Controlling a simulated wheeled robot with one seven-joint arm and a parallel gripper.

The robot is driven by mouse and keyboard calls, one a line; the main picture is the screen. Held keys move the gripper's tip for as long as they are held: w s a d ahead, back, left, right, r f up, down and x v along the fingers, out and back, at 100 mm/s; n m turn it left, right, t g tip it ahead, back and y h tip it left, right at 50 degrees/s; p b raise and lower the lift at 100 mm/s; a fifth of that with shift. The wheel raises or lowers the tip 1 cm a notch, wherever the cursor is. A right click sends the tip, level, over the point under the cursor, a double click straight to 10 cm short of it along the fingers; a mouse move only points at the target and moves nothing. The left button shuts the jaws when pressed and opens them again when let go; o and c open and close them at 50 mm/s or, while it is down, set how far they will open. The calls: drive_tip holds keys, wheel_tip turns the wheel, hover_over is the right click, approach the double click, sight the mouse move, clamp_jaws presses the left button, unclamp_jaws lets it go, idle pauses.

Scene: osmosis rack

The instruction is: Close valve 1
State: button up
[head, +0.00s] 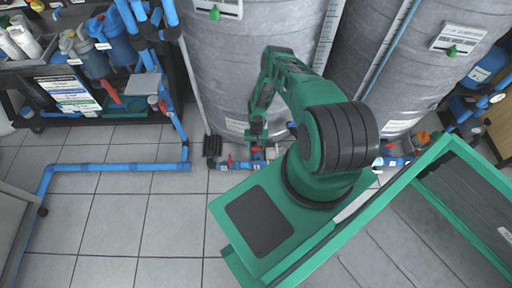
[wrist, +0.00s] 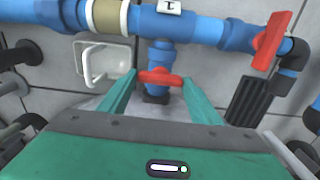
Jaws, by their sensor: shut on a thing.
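A red valve handle (wrist: 160,77) sits on a short blue branch pipe in the wrist view. A white tag (wrist: 170,6) with a mark like a 1 is on the blue pipe just above this valve. My gripper (wrist: 159,80) has its two green fingers on either side of the handle and is shut on it. The handle lies crosswise between the fingertips. In the head view my gripper (head: 257,138) reaches down to the floor pipe at the foot of the grey tanks, and the arm hides part of the valve.
A second red handle (wrist: 270,42) stands on the same pipe to the right in the wrist view, close to a black ribbed part (wrist: 248,100). Large grey tanks (head: 250,60) rise behind the pipe. Grey floor tiles (head: 120,220) are open at the left.

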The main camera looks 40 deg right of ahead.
drive_tip(key=o, duration=1.1)
drive_tip(key=shift+r, duration=0.15)
wheel_tip(320, 180, up, 10)
drive_tip(key=shift+r, duration=0.2)
